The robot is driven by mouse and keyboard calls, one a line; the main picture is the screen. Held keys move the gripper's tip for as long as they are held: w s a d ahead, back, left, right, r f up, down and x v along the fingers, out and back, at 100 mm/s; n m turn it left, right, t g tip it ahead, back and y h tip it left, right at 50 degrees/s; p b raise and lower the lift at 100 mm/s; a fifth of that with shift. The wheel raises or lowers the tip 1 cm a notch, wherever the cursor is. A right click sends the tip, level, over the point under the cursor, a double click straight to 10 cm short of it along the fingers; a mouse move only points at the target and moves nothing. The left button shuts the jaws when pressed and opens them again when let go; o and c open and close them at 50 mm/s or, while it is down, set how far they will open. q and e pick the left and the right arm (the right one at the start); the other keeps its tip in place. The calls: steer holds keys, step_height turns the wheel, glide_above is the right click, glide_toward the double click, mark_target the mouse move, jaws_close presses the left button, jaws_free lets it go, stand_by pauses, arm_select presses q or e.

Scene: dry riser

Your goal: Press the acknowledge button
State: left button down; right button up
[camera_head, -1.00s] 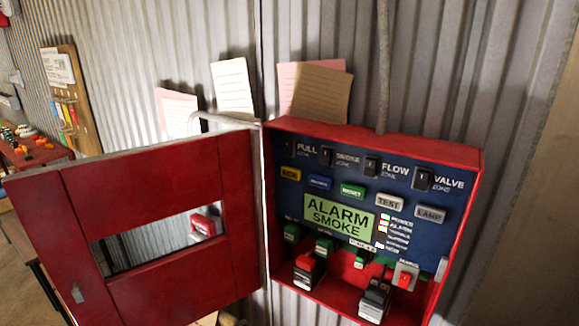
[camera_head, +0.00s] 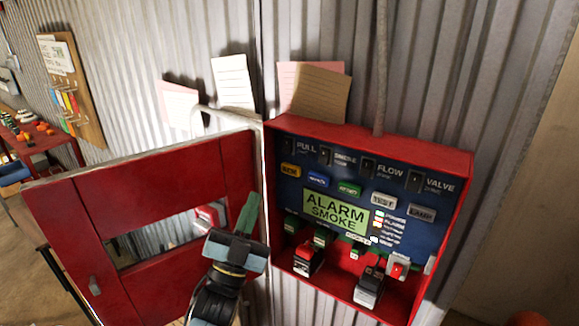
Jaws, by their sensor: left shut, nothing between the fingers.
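The red alarm panel (camera_head: 455,154) is open on the wall, with a dark blue face. A row of push buttons crosses it: yellow (camera_head: 289,170), blue (camera_head: 318,180), green (camera_head: 349,189), and two pale grey ones (camera_head: 383,201) and (camera_head: 421,213). Their small lettering is too blurred to tell which is the acknowledge button. A green display (camera_head: 335,212) below reads ALARM SMOKE. My left gripper (camera_head: 249,207) is shut and empty, pointing up in front of the open door's hinge side, left of the buttons and apart from them. My right gripper is not in view.
The red door (camera_head: 95,186) with its window is swung open to the left. Black switches (camera_head: 367,168) line the panel's top. Paper notes (camera_head: 233,83) stand above.

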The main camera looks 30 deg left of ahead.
mark_target(291, 169)
arm_select(q)
steer(key=shift+r, duration=0.15)
steer(key=w+b, duration=0.3)
steer(key=w, duration=0.5)
steer(key=shift+w+d, duration=0.3)
steer(key=shift+w, duration=0.05)
stand_by(0.5)
steer(key=shift+w, duration=0.2)
stand_by(1.4)
steer(key=shift+w, duration=0.25)
steer(key=shift+w+b, duration=0.15)
steer(key=shift+b, duration=0.2)
